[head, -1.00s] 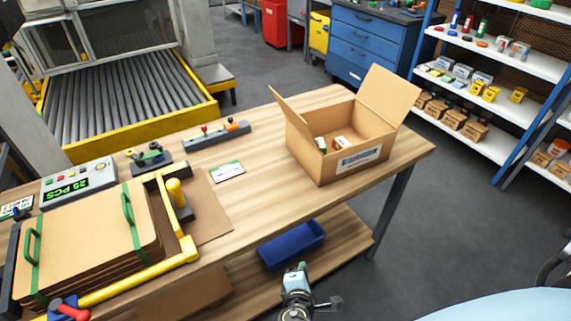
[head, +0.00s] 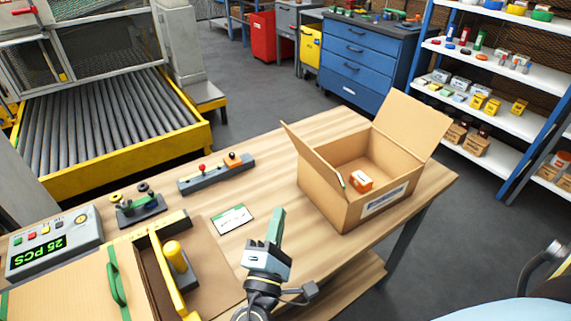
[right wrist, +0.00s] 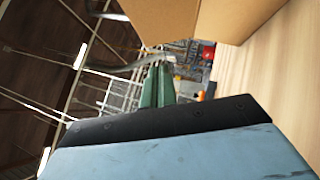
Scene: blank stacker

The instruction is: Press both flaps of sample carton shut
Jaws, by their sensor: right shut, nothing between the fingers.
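The sample carton (head: 340,213) is an open brown box at the right end of the wooden table. Its left flap (head: 311,158) stands up, leaning outward. Its right flap (head: 413,127) also stands up, tilted outward to the right. A small orange-and-white box (head: 361,181) lies inside; part of the interior is hidden. My right gripper (head: 277,212) is shut and empty, left of the carton and apart from it. In the right wrist view, its green fingers (right wrist: 157,85) are together, and a brown carton wall (right wrist: 225,15) fills the top. My left gripper is not in view.
A white-and-green card (head: 232,219) lies on the table left of the gripper.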

